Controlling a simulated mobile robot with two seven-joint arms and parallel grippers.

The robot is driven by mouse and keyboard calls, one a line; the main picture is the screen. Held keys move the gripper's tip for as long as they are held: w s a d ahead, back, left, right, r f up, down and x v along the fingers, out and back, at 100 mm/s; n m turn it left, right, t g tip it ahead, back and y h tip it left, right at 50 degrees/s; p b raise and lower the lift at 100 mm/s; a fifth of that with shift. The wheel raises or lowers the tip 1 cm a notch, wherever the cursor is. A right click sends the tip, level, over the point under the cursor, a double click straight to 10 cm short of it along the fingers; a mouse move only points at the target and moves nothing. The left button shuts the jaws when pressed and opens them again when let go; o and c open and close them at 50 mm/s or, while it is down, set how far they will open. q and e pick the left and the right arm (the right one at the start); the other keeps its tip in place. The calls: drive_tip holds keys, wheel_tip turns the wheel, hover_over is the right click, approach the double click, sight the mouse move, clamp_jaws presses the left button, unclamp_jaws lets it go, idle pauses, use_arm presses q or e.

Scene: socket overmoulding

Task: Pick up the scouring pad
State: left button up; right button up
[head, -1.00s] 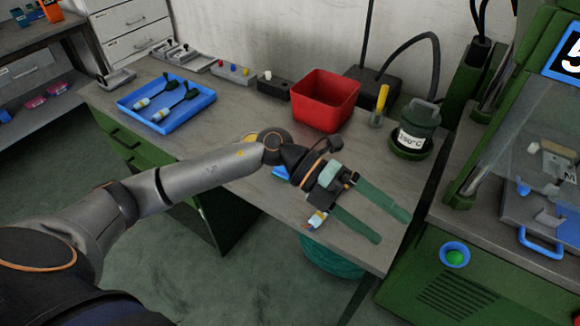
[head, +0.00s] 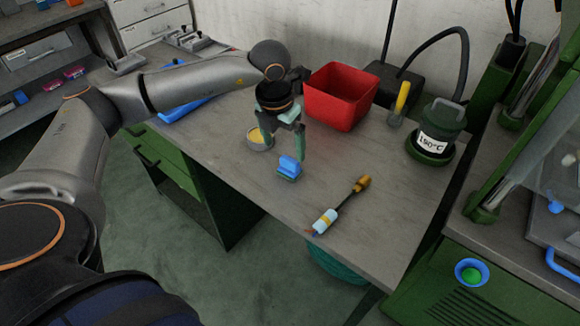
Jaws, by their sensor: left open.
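The scouring pad (head: 287,168) is a small block with a blue top and a green base. It lies on the grey workbench near its front edge. My left gripper (head: 284,148) points down just above and behind it in the head view, its green fingers apart with nothing seen between them. One fingertip shows close to the pad's upper right; whether it touches the pad I cannot tell. My right gripper is not in view.
A round tin with yellow contents (head: 258,140) stands left of the pad. A tool with a pale, yellow-banded end (head: 325,221) lies to the right. A red bin (head: 340,98) stands behind, and a green pot (head: 436,132) farther right.

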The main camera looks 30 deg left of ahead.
sight(290, 159)
use_arm(q)
drive_tip(key=shift+w+d+f, duration=0.15)
drive_tip(key=shift+w+f, duration=0.1)
drive_tip(key=shift+f, duration=0.75)
drive_tip(key=shift+w+d+f, duration=0.1)
drive_tip(key=shift+w+f, duration=0.1)
drive_tip(key=shift+f, duration=0.85)
drive_tip(key=shift+w+d+f, duration=0.15)
drive_tip(key=shift+w+f, duration=0.1)
drive_tip(key=shift+f, duration=0.75)
drive_tip(key=shift+c, duration=0.4)
drive_tip(key=shift+r, duration=0.1)
drive_tip(key=c, duration=1.4)
drive_tip(key=shift+r, duration=0.1)
drive_tip(key=shift+r, duration=0.3)
wheel_tip(290, 159, up, 2)
drive_tip(key=shift+r, duration=0.1)
drive_tip(key=s+d+r, duration=0.2)
drive_tip(key=d+r, duration=0.1)
drive_tip(key=d, duration=0.1)
drive_tip(key=s+d+r, duration=0.2)
drive_tip(key=d+r, duration=0.1)
drive_tip(key=d, duration=0.1)
drive_tip(key=s+d+r, duration=0.2)
drive_tip(key=d+r, duration=0.2)
drive_tip(key=shift+s+d, duration=0.15)
drive_tip(key=shift+d, duration=0.15)
